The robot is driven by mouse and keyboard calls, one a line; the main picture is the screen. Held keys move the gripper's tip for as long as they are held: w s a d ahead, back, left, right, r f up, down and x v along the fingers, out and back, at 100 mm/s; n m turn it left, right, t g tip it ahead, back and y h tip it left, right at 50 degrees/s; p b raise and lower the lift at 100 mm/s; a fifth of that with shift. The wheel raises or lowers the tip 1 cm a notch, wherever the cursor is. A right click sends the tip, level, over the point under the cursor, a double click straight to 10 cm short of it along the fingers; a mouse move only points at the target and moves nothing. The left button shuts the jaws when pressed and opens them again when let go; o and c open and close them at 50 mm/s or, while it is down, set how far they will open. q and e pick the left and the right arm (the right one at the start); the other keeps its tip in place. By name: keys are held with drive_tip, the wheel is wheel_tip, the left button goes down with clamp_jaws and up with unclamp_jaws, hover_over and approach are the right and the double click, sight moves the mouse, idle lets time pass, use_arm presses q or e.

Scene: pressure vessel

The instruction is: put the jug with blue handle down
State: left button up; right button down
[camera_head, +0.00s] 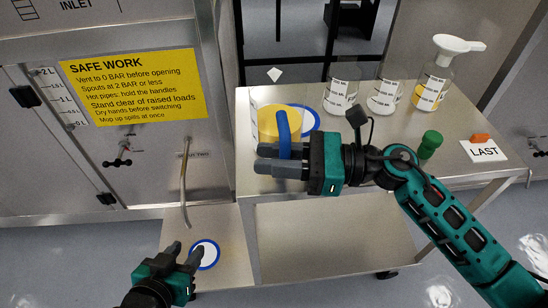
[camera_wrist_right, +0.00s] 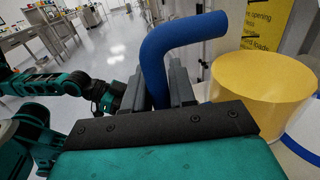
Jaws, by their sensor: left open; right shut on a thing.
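The jug with blue handle shows as a yellow-filled cylinder (camera_head: 272,124) over the left end of the metal table in the head view. It also shows at the right of the right wrist view (camera_wrist_right: 262,88). My right gripper (camera_head: 280,160) is shut on its blue handle (camera_head: 284,135), which rises between the fingers in the wrist view (camera_wrist_right: 160,70). The jug overlaps a blue-ringed white disc (camera_head: 312,120); I cannot tell whether its base touches the table. My left gripper (camera_head: 185,250) is open and empty, low at the left.
Several clear bottles (camera_head: 342,88) stand at the table's back, one with a white funnel (camera_head: 458,44). A green object (camera_head: 430,144) and a "LAST" card (camera_head: 485,150) with an orange block (camera_head: 480,137) are at right. Another blue-ringed disc (camera_head: 207,256) lies on the lower plate. A pipe (camera_head: 184,185) hangs at left.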

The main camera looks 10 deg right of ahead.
drive_tip(key=shift+r, duration=0.1)
drive_tip(key=c, duration=1.4)
unclamp_jaws()
drive_tip(key=shift+f, duration=0.25)
drive_tip(key=o, duration=0.5)
drive_tip(key=shift+r, duration=0.1)
drive_tip(key=shift+r, duration=0.2)
drive_tip(key=d, duration=0.3)
drive_tip(key=s+d, duration=0.1)
drive_tip(key=d, duration=0.3)
drive_tip(key=s+d+b, duration=0.1)
drive_tip(key=d, duration=0.2)
drive_tip(key=shift+d+f, duration=0.2)
drive_tip(key=shift+d, duration=0.05)
drive_tip(key=shift+s+d+r, duration=0.1)
drive_tip(key=shift+s+d, duration=0.1)
drive_tip(key=shift+d, duration=0.45)
